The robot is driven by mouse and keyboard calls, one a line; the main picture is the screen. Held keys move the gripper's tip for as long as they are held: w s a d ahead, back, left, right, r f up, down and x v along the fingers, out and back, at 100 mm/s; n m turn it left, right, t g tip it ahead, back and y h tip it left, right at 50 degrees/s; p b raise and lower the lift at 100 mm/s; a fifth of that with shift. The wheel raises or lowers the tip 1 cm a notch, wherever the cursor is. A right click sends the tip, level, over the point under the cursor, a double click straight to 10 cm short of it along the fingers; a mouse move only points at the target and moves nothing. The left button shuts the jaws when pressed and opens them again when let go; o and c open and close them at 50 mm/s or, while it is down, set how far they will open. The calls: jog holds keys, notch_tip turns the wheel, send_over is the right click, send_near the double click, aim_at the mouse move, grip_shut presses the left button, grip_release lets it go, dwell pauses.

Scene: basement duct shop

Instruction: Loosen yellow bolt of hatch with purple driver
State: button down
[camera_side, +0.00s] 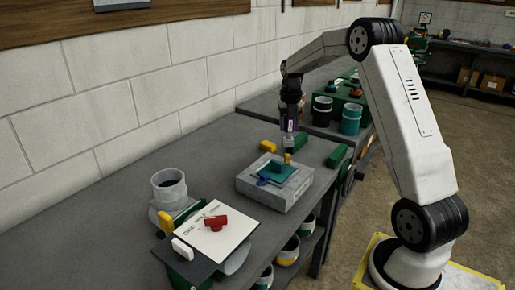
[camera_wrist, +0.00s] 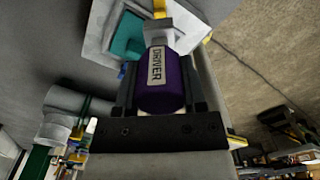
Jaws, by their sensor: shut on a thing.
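My gripper (camera_side: 290,112) is shut on the purple driver (camera_side: 291,125), which hangs upright with its grey end down. In the wrist view, the driver (camera_wrist: 165,88) shows a DRIVER label and lies between both fingers. The hatch is a teal plate (camera_side: 292,172) on a grey box (camera_side: 267,197); the plate also shows in the wrist view (camera_wrist: 127,34). The yellow bolt (camera_side: 287,158) is at the plate's far edge, right under the driver. I cannot tell if the driver's end touches it. A blue piece (camera_side: 263,182) sits at the plate's near-left edge.
Yellow (camera_side: 268,146) and green blocks (camera_side: 337,156) lie behind and right of the box. A grey cup (camera_side: 169,187) and a white board (camera_side: 232,233) bearing a red piece (camera_side: 215,222) are front left. Dark and teal cups (camera_side: 350,119) stand at the back.

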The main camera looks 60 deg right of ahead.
jog(key=c, duration=0.9)
grip_release()
grip_shut()
jog(key=shift+r+m, duration=0.1)
jog(key=shift+m, duration=0.2)
jog(key=m, duration=0.3)
jog(key=shift+r+m, duration=0.2)
jog(key=shift+m, duration=0.2)
jog(key=m, duration=0.5)
jog(key=shift+r, duration=0.3)
jog(key=m, duration=0.4)
jog(key=shift+r+m, duration=0.2)
jog(key=shift+m, duration=0.1)
jog(key=m, duration=0.4)
jog(key=shift+r+m, duration=0.25)
jog(key=shift+m, duration=0.05)
